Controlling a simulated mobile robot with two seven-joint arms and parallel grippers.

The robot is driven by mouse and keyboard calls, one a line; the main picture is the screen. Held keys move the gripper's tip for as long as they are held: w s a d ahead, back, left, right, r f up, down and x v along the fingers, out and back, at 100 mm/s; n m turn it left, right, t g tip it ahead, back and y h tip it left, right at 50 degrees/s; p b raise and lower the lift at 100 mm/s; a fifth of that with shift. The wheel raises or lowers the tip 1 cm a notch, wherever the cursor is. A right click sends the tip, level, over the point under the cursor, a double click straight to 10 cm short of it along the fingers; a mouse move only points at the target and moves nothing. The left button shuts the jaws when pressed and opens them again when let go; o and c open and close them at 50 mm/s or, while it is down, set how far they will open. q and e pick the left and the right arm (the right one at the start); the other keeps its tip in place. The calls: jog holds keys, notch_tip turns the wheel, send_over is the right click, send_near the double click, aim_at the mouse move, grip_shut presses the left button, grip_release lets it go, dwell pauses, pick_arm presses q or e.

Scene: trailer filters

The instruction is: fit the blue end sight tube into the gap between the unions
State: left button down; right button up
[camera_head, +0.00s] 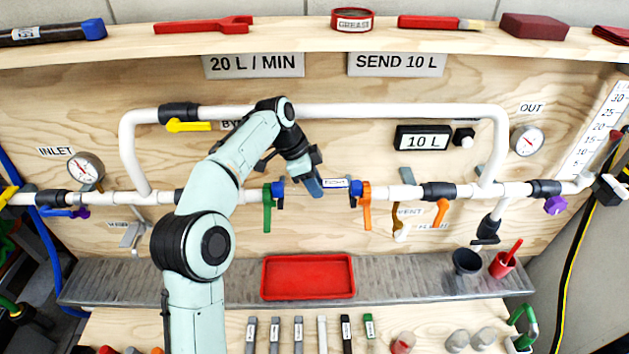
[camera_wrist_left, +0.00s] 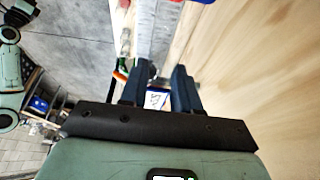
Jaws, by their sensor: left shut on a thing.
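My left gripper (camera_head: 314,187) is at the pipe line in the middle of the board, shut on the sight tube. The tube (camera_head: 336,183) shows as a short pale piece with a dark-marked label. In the left wrist view the tube (camera_wrist_left: 157,99), white-labelled with blue, lies between the dark fingers (camera_wrist_left: 158,88). The left blue union (camera_head: 279,189) and right blue union (camera_head: 356,188) flank the gripper. The tube appears roughly in line with the gap; its left part is hidden by the fingers. I cannot tell whether its ends are seated.
A green-handled valve (camera_head: 267,207) and an orange-handled valve (camera_head: 366,206) stand just outside the unions. The white bypass pipe (camera_head: 400,110) runs above. A red tray (camera_head: 308,277) lies on the metal ledge (camera_head: 210,287) below. Several parts lie along the front shelf.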

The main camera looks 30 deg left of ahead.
pick_arm(q)
jog(key=shift+f+b, duration=0.3)
jog(key=shift+f, duration=0.7)
pick_arm(e)
jog(key=shift+s+f, duration=0.4)
pick_arm(q)
jog(key=c, duration=0.7)
grip_release()
jog(key=shift+c, duration=0.2)
